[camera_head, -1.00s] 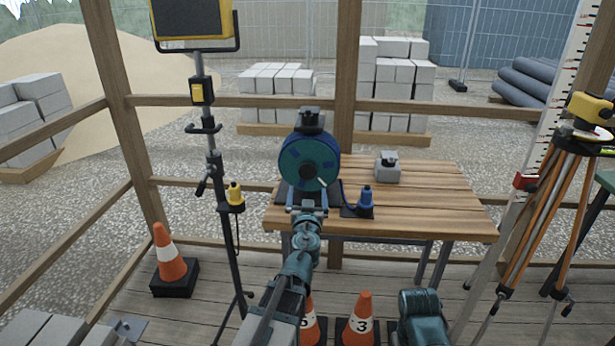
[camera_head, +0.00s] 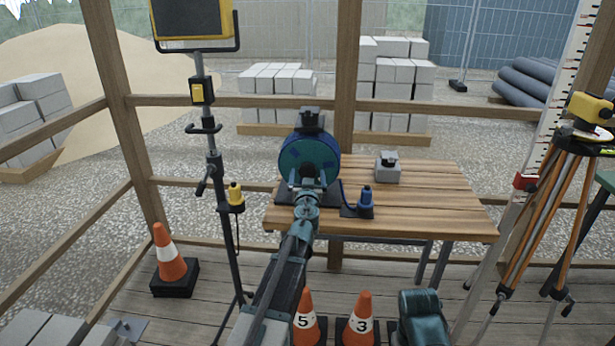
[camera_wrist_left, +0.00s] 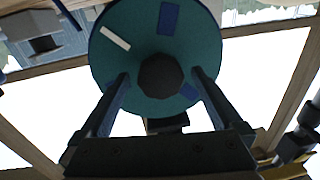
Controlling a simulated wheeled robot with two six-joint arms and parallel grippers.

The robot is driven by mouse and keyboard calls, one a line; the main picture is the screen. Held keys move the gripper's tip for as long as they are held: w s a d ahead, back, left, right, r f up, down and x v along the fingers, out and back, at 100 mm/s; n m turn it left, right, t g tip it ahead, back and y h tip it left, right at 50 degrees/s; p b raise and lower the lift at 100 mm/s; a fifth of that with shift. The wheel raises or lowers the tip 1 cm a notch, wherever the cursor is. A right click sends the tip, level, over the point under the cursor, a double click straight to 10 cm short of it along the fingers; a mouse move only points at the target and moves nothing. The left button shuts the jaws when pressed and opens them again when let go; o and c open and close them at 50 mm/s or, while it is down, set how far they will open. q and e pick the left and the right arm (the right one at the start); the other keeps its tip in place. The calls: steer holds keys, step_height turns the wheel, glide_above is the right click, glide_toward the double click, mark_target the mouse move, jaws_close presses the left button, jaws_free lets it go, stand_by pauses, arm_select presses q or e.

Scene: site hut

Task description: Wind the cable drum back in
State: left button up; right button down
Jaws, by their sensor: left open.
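The cable drum (camera_head: 302,150), a blue-green disc with a dark centre, stands upright at the table's left end. Its face fills the upper middle of the left wrist view (camera_wrist_left: 205,50), with a dark round hub (camera_wrist_left: 160,76), a white strip and blue patches. A short blue cable (camera_head: 347,192) runs from the drum to a blue plug (camera_head: 366,196) standing on a dark pad. My left gripper (camera_head: 307,183) is in front of the drum's lower part. Its open fingers (camera_wrist_left: 161,80) lie on either side of the hub, and I cannot tell whether they touch it.
The wooden table (camera_head: 440,200) has free room on its right. A grey block (camera_head: 388,170) sits behind the plug. Cones (camera_head: 361,318) stand in front; a tripod (camera_head: 555,200) is right.

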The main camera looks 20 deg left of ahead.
arm_select(q)
jaws_close()
stand_by(0.3)
stand_by(0.3)
